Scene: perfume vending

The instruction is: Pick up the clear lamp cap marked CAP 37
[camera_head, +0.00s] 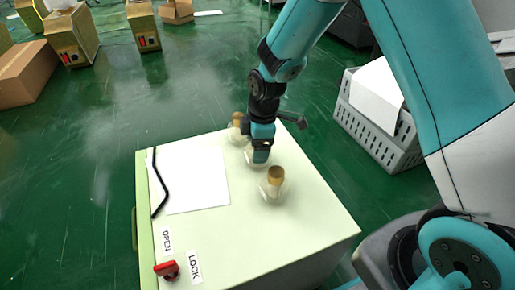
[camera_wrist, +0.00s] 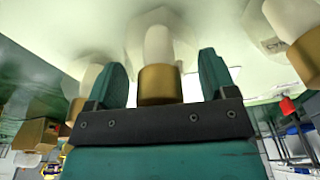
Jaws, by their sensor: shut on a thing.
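My gripper (camera_head: 261,157) points down over the pale green cabinet top. It is shut on the middle one of three clear lamp caps with gold-brown ends. This held cap (camera_wrist: 158,45) sits between the two teal fingers in the wrist view, its gold end (camera_wrist: 160,84) towards the palm. In the head view the gripper mostly hides it. Another clear cap (camera_head: 273,191) stands in front and to the right, and a third (camera_head: 237,134) stands behind and to the left. No CAP number is readable, so I cannot tell which is CAP 37.
The cabinet top (camera_head: 255,235) has a white sheet (camera_head: 195,180) with a black bent rod (camera_head: 157,185) at its left. OPEN and LOCK labels and a red latch (camera_head: 167,270) are at the front left. A grey crate (camera_head: 375,125) stands on the floor at right.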

